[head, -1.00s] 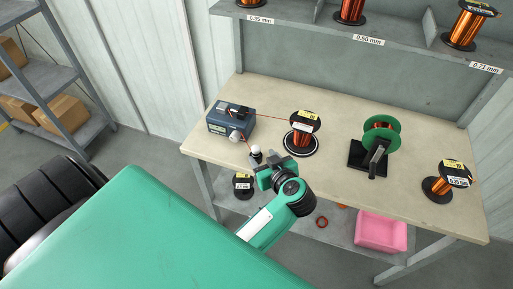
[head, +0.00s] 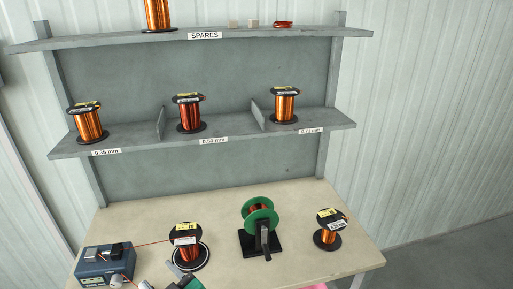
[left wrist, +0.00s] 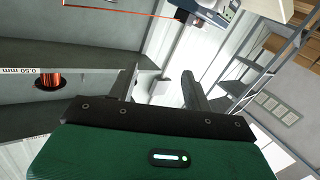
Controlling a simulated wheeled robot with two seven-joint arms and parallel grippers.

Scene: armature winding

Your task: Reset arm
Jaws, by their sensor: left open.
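My left gripper (head: 182,275) shows at the bottom edge of the head view, just in front of the copper wire spool (head: 186,240) on its round base; most of the arm is cut off by the frame. In the left wrist view the two fingers of the left gripper (left wrist: 160,84) stand apart with nothing between them. A wire runs from the blue-grey box (head: 106,262) to that spool. The left wrist view also shows part of a blue box with an orange wire (left wrist: 205,12) at the top. My right gripper is in neither view.
A green-flanged winder (head: 260,218) and another spool (head: 328,232) stand on the beige table (head: 225,271). Behind, a grey shelf (head: 235,133) holds three spools above size labels. An upper SPARES shelf (head: 300,33) holds another spool and small parts.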

